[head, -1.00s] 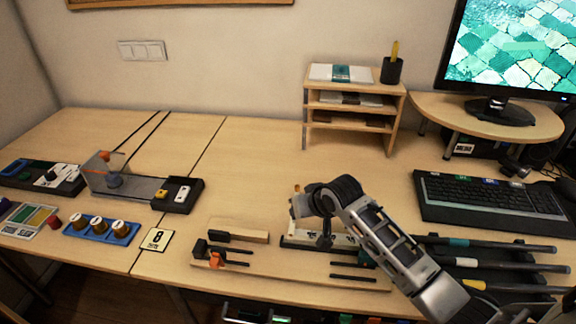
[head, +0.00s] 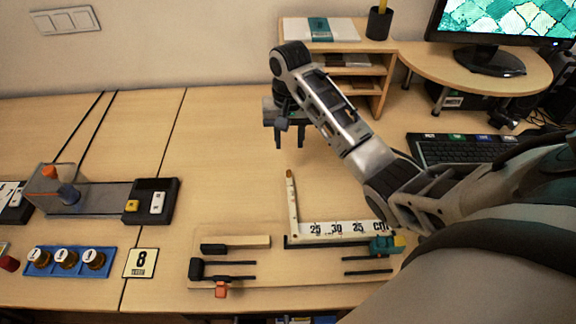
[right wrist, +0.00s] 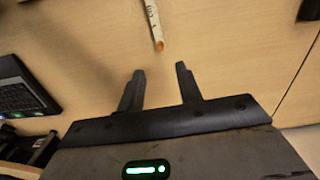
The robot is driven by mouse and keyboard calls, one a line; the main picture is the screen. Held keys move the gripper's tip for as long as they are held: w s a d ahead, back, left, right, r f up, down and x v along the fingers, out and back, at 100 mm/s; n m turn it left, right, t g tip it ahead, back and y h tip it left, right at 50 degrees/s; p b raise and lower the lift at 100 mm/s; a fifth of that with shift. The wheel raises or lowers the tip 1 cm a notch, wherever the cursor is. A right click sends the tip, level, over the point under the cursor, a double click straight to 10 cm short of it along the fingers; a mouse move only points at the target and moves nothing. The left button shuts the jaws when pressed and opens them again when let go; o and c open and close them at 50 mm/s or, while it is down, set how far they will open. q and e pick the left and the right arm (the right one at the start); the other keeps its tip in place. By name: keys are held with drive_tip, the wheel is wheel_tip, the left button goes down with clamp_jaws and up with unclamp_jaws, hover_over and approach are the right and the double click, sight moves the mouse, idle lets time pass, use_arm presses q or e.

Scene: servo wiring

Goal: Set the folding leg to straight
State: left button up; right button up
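A white folding rule lies on a wooden board (head: 225,235), with its long leg (head: 335,230) marked with numbers and running to the right. Its folding leg (head: 291,205) sticks out from the left corner toward the back, about square to the long leg, with an orange-brown tip. The folding leg also shows in the right wrist view (right wrist: 153,22), beyond the fingertips. My right gripper (head: 289,142) is open and empty, behind the leg's tip and apart from it. Its two spread fingers show in the right wrist view (right wrist: 161,72). My left gripper is not in view.
A teal and yellow piece (head: 387,244) sits at the long leg's right end. A black clamp with an orange knob (head: 221,290) is at the board's left. A small shelf (head: 340,70) stands behind, a keyboard (head: 460,150) right.

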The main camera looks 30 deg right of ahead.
sight(289, 171)
wheel_tip(289, 171, down, 11)
drive_tip(key=shift+w+r, duration=0.1)
idle(0.3)
clamp_jaws()
